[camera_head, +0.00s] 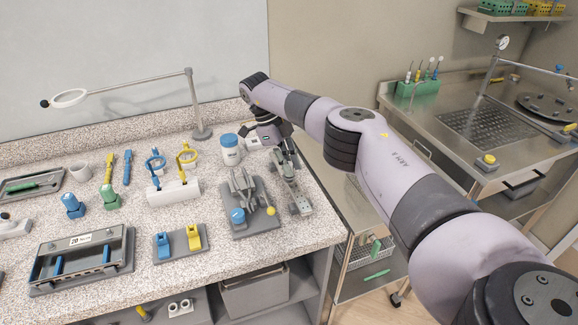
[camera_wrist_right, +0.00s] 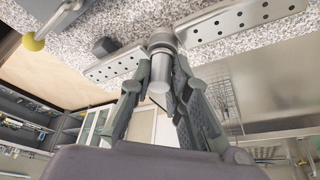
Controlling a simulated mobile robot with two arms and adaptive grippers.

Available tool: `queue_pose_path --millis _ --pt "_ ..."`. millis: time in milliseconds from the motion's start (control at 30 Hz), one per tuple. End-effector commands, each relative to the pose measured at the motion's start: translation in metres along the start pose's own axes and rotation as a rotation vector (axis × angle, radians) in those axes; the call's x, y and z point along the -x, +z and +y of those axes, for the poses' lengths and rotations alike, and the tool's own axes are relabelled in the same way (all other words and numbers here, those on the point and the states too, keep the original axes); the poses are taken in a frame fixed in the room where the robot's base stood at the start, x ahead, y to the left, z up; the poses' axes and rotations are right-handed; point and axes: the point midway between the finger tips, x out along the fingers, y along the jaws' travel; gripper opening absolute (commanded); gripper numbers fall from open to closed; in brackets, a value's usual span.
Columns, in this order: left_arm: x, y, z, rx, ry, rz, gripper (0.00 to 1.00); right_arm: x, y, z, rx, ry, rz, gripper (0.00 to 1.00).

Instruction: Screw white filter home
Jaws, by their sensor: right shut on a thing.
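My right gripper (camera_head: 282,158) reaches down at the right end of the speckled bench, over a grey bracket (camera_head: 300,203). In the right wrist view my right gripper (camera_wrist_right: 162,68) is shut on a pale grey-white cylinder, which looks like the white filter (camera_wrist_right: 159,88). The cylinder stands between two stretches of the perforated bracket (camera_wrist_right: 236,24), with its far end in line with the gap between them. I cannot tell how far it is seated. In the head view my gripper hides it. My left gripper is not in view.
A grey clamp fixture (camera_head: 246,197) with a blue knob and a yellow ball stands just left of the bracket. A blue-lidded white jar (camera_head: 230,152) is close behind.

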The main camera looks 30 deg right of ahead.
Motion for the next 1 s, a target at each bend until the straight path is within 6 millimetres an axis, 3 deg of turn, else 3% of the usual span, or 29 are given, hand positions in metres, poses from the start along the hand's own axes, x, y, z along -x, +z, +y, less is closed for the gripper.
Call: queue_pose_path --millis 33,200,567,600,767,1000 --pt "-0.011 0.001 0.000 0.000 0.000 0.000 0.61 -0.003 0.002 -0.001 -0.050 0.019 -0.002 0.00" --pt "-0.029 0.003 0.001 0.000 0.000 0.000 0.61 -0.003 0.002 -0.001 -0.189 0.076 -0.003 0.00" --pt "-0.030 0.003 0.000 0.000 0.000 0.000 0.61 0.001 -0.001 -0.001 -0.234 0.095 -0.001 0.00" --pt "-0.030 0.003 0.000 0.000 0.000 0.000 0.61 0.001 -0.001 -0.001 -0.234 0.095 -0.001 0.20" --pt "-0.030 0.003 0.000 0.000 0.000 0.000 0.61 0.000 0.000 -0.001 -0.233 0.095 -0.001 0.30" --pt "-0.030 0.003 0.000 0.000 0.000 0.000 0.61 0.000 0.000 0.000 -0.232 0.095 0.000 0.30"
